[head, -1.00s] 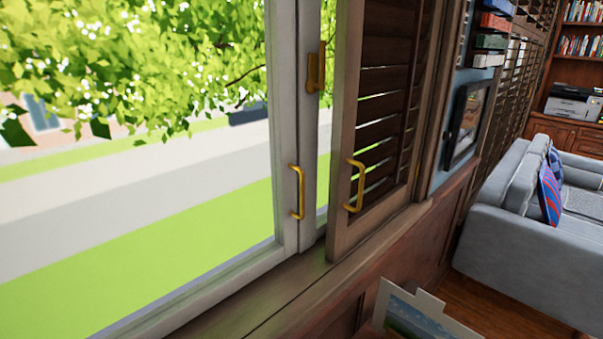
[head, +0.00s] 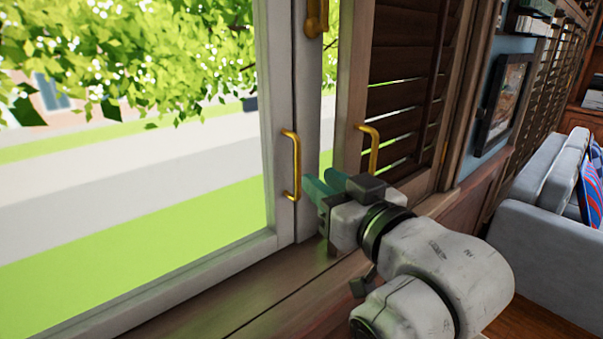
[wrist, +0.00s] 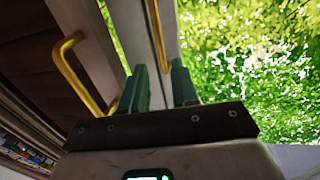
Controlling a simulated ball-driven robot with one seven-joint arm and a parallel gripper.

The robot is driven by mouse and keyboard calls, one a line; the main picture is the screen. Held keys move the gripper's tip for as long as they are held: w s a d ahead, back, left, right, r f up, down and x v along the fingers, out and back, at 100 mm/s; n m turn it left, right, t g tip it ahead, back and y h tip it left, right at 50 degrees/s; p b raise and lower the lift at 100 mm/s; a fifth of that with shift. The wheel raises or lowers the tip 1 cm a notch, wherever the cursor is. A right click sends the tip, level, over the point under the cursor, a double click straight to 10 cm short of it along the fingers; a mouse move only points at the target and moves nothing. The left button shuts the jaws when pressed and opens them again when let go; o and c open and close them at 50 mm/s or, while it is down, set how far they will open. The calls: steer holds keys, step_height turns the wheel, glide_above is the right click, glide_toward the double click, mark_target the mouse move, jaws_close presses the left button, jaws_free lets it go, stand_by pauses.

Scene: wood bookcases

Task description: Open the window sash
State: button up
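The window sash (head: 276,70) is a pale grey frame around glass at the left, standing upright above the sill. A vertical brass handle (head: 297,170) is fixed to its right stile. In the wrist view the handle (wrist: 156,38) lies ahead, lined up between my fingers. My gripper (head: 325,186) has teal fingers and is just right of the handle's lower end, pointing at the sash. In the wrist view my gripper (wrist: 160,80) is open, with a gap between its fingers and nothing visibly held. Contact with the handle cannot be told.
A brown louvred shutter (head: 403,85) with its own brass handle (head: 373,150) stands close right of my gripper. A brass latch (head: 316,17) is higher on the window frame. The wooden sill (head: 240,299) is clear. A grey sofa (head: 540,220) is at the right.

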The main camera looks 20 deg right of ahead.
mark_target(299, 165)
steer(key=w, duration=0.5)
steer(key=w+a+p, duration=0.1)
steer(key=w, duration=0.2)
steer(key=shift+w, duration=0.25)
jaws_close()
